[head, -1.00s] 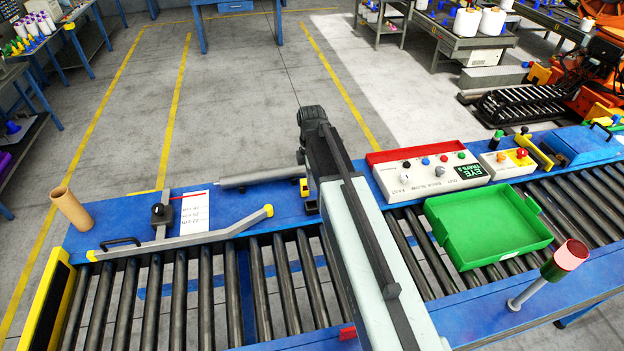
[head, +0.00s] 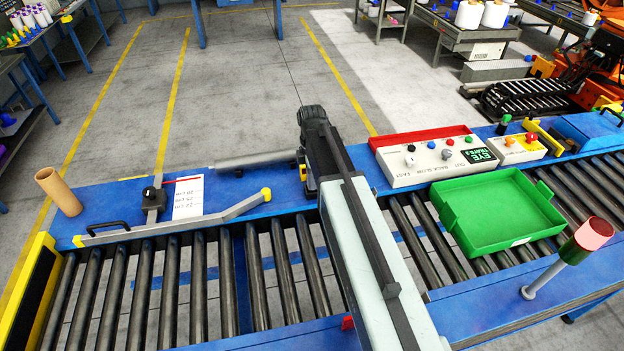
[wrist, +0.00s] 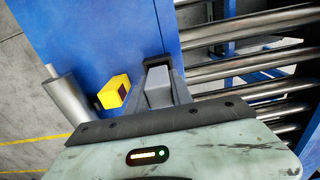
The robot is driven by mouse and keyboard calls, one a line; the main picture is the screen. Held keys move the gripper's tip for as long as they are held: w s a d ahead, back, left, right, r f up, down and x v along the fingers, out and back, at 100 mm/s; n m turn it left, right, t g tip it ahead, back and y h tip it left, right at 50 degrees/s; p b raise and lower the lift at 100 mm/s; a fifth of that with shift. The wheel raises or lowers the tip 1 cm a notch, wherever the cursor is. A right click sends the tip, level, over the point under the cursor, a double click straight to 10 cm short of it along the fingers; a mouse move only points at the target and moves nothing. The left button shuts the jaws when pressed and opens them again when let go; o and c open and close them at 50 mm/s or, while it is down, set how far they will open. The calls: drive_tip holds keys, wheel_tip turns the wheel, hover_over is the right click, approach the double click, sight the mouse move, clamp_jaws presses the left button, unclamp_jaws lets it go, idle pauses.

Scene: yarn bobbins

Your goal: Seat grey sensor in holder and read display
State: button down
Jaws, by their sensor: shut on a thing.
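My gripper (wrist: 160,88) is shut on a grey block, which looks like the grey sensor (wrist: 158,90), over the blue conveyor side plate in the wrist view. A small black piece (wrist: 154,60) shows at the block's far end; I cannot tell if it belongs to the sensor or the holder. I cannot make out the holder clearly. A yellow block with a dark face (wrist: 114,92) sits just left of my gripper. The display (head: 482,156) shows green letters on black, "EYE" and "TRAYS 3", on a white control box. My arm hides part of the plate in the head view.
A green tray (head: 457,230) lies on the rollers at right, near a red-topped post (head: 540,277). A grey roller (head: 252,160) lies left of my gripper. A grey guide rail (head: 165,226), paper sheet (head: 188,197) and cardboard tube (head: 58,192) are farther left.

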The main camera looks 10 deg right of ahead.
drive_tip(key=shift+f, duration=0.15)
drive_tip(key=shift+f+b, duration=0.9)
drive_tip(key=shift+b, duration=0.1)
drive_tip(key=shift+s+f+b, duration=0.15)
drive_tip(key=shift+s+b, duration=0.4)
drive_tip(key=shift+s, duration=0.05)
drive_tip(key=c, duration=1.1)
unclamp_jaws()
drive_tip(key=shift+s, duration=0.15)
drive_tip(key=shift+o, duration=0.2)
drive_tip(key=r+p, duration=0.6)
drive_tip(key=w+r+p, duration=0.1)
drive_tip(key=r+p, duration=0.1)
drive_tip(key=p, duration=0.1)
drive_tip(key=shift+r, duration=0.4)
drive_tip(key=shift+f, duration=0.15)
